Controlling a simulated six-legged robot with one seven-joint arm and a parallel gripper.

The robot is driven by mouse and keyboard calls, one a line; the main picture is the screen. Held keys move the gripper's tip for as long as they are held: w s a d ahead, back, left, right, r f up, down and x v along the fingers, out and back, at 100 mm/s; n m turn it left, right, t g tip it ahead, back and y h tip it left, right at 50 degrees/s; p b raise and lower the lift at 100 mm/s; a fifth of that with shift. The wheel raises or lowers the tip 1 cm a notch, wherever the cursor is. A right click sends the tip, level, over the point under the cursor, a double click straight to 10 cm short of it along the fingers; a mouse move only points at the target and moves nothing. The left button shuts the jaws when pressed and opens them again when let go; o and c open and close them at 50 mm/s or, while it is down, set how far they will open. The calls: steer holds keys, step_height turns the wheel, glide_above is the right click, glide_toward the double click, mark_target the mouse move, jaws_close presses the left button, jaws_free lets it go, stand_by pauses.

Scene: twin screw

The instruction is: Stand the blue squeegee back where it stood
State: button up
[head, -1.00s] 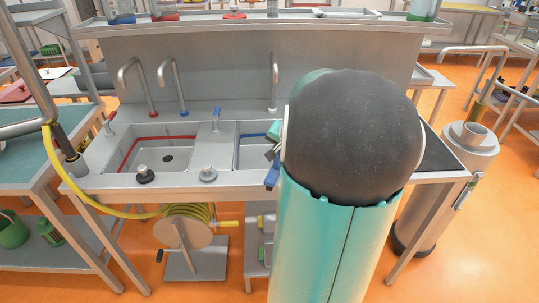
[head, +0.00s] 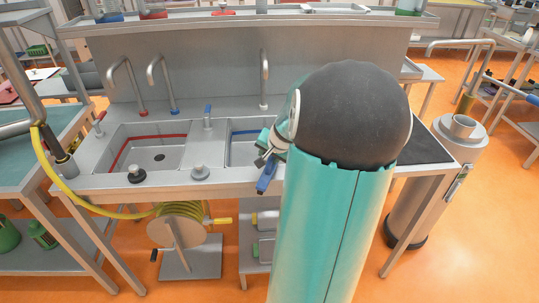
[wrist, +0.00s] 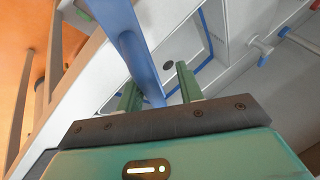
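The blue squeegee shows in the wrist view as a thick blue handle (wrist: 132,50) running from the top edge down between the two green fingers of my gripper (wrist: 158,78). The fingers are drawn in around it, and its lower end is hidden by the gripper body. In the head view, my gripper (head: 268,146) is beside my arm's dark dome, over the right basin's front. A tilted blue part of the squeegee (head: 267,178) hangs below it, before the counter's front edge. The rest of the squeegee is hidden by my arm.
The steel sink counter (head: 225,178) has a red-rimmed basin (head: 160,157) and a blue-rimmed basin (head: 243,155). Taps stand behind them. A yellow hose reel (head: 178,232) is below. A steel cylinder (head: 435,185) stands at the right. Orange floor lies open at the lower right.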

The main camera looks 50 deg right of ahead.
steer(key=shift+s+r, duration=0.1)
steer(key=shift+r, duration=0.25)
steer(key=v, duration=1.1)
steer(key=shift+r, duration=0.2)
steer(key=shift+a, duration=0.15)
